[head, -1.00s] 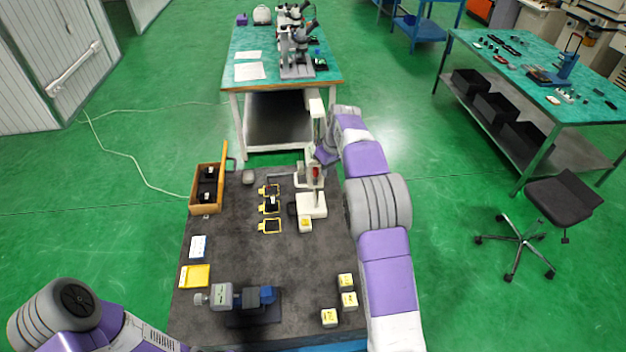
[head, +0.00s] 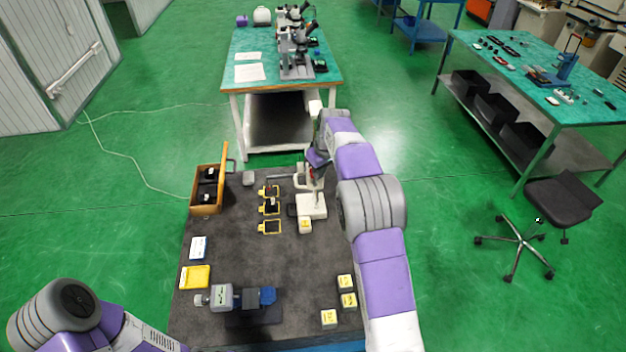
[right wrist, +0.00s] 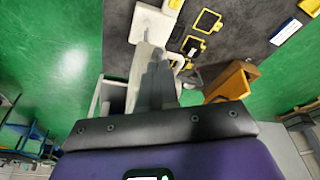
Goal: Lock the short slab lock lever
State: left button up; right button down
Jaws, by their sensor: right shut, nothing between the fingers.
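A white stand with an upright column (head: 312,207) is on the dark table, left of my right arm. My right gripper (head: 314,172) is at its upper part and hides some of it; I cannot tell whether they touch. In the right wrist view my shut, empty fingers (right wrist: 158,82) point at the stand's white base (right wrist: 150,25). Three yellow-edged dark frames stand in a column left of the stand; the nearest is a yellow frame (head: 270,227). I cannot pick out the short slab lock lever for certain. My left gripper is out of view; only its arm shows.
A wooden box (head: 222,185) with black inserts is at the table's left edge. A grey and blue device (head: 240,298), a yellow tray (head: 195,276) and several yellow-topped blocks (head: 345,282) are nearer. The dark table's middle (head: 270,255) is clear.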

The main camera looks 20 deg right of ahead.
jog(key=shift+w+a+f, duration=0.1)
jog(key=shift+w+a, duration=0.2)
jog(key=shift+a, duration=0.7)
jog(key=shift+w+a+f, duration=0.25)
jog(key=shift+a+f, duration=0.25)
jog(key=shift+a, duration=0.35)
jog(key=shift+a+f, duration=0.1)
jog(key=shift+f, duration=0.05)
jog(key=r+p, duration=0.1)
jog(key=r, duration=0.2)
jog(key=a+r+p, duration=0.1)
jog(key=r, duration=0.1)
jog(key=shift+w+p, duration=0.15)
jog(key=shift+p, duration=0.15)
dwell(0.6)
dwell(0.3)
